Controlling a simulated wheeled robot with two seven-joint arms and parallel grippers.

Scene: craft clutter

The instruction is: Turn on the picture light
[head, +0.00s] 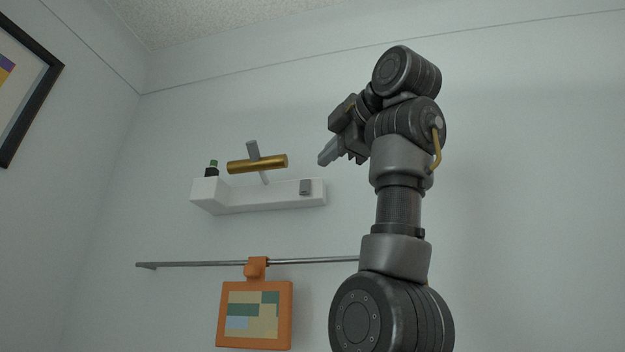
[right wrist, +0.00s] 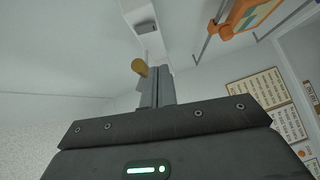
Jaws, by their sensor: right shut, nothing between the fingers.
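The picture light (head: 257,164) is a brass bar on a grey stem, above a white ledge on the far wall in the head view. No glow shows on it. One end of a brass bar (right wrist: 139,67) shows beside my fingers in the right wrist view, mostly hidden behind them. My right gripper (head: 325,157) is raised to the right of the light, apart from it in the head view, pointing left. Its fingers (right wrist: 157,88) are shut and empty. My left gripper is not in view.
Below, an orange-framed picture (head: 284,315) hangs from a metal rail (head: 195,264). A black-framed picture (head: 32,110) hangs at left.

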